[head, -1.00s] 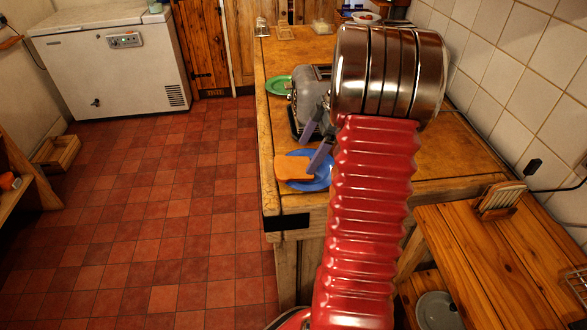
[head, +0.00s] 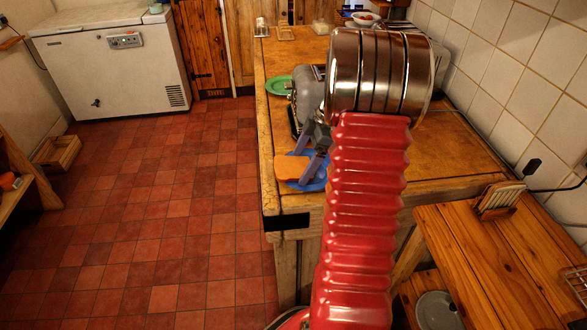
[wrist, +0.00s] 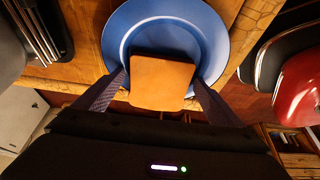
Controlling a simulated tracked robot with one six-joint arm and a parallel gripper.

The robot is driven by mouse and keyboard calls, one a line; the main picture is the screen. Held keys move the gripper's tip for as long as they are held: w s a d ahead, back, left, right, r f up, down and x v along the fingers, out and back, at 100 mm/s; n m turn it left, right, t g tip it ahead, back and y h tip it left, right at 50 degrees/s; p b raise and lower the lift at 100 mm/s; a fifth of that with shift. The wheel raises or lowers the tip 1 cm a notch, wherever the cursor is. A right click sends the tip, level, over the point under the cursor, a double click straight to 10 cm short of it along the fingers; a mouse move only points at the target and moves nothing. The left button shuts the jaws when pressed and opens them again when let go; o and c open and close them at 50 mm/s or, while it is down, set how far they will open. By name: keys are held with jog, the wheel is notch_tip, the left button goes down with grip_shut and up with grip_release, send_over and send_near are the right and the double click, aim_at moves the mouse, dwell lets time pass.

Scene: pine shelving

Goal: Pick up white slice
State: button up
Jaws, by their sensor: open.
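An orange-brown slice (head: 291,168) of bread lies on a blue plate (head: 311,187) at the near left end of the wooden counter. No plainly white slice shows on that plate. In the wrist view the slice (wrist: 160,82) covers the near part of the blue plate (wrist: 203,30). My gripper (head: 304,166) is open above the plate. In the wrist view my gripper (wrist: 161,84) has one finger on each side of the slice, with small gaps. Whether the fingertips are level with the slice cannot be told. My arm hides part of the plate in the head view.
A grey toaster (head: 308,92) stands just behind the plate, close to my gripper. A green plate (head: 278,86) lies beyond it. A rack holding pale slices (head: 500,199) stands on the lower wooden table (head: 480,240) at right. A tiled wall bounds the counter at right.

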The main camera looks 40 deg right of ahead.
aim_at(302, 167)
jog(key=shift+s+a+f, duration=0.1)
jog(key=shift+a+f, duration=0.15)
jog(key=shift+f, duration=0.2)
jog(key=c, duration=0.9)
notch_tip(302, 167, up, 10)
jog(key=shift+d+r, duration=0.15)
jog(key=shift+r, duration=0.1)
dwell(0.4)
